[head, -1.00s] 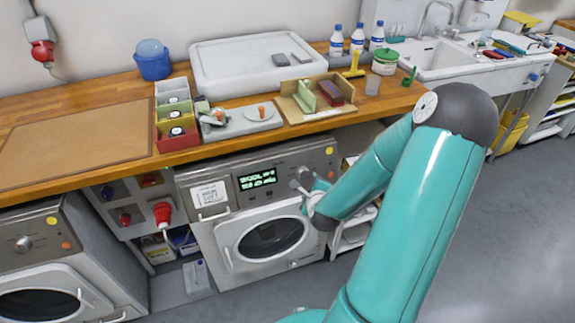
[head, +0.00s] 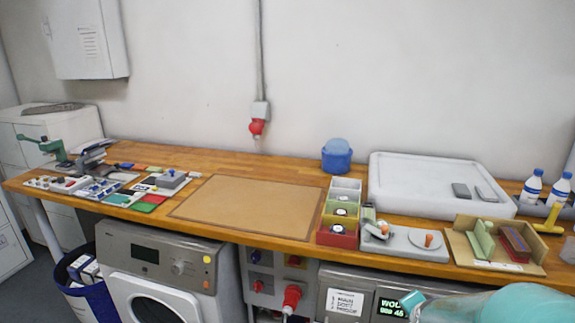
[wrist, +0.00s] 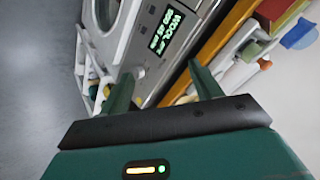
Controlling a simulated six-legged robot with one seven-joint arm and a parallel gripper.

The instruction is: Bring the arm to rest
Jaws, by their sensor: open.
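My gripper (wrist: 160,92) shows in the wrist view with its two green fingers apart and nothing between them. Beyond the fingers, the wrist view shows the front of a washing machine with a lit green display (wrist: 172,30), seen turned on its side. In the head view only a teal part of my arm shows at the bottom right, low in front of that machine's panel (head: 345,302). The gripper itself is outside the head view.
A long wooden worktop (head: 255,240) runs above the machines. A dark blue bin (head: 90,295) stands on the floor at left.

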